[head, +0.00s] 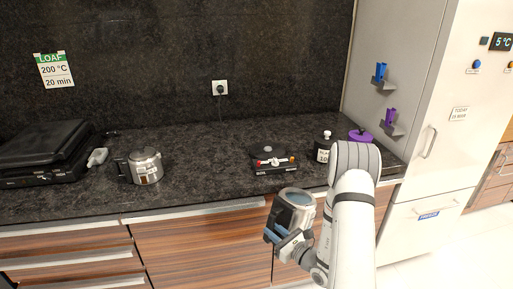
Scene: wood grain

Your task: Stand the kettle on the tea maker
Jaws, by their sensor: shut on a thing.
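The kettle (292,214), a silver metal vessel with a pale bluish round top, is in my gripper (287,240). My gripper is shut on it at its lower side, and the kettle is held tilted in front of the counter's front edge. The tea maker (274,170) is a low black base with a round dark top, a red part and a white part on its front. It stands on the counter behind and left of the kettle, apart from it. The kettle's handle cannot be made out clearly.
Another silver pot (147,168) with a dark handle stands on the counter (210,175) at left. A black appliance (40,150) is farther left. Counter left of the tea maker is clear.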

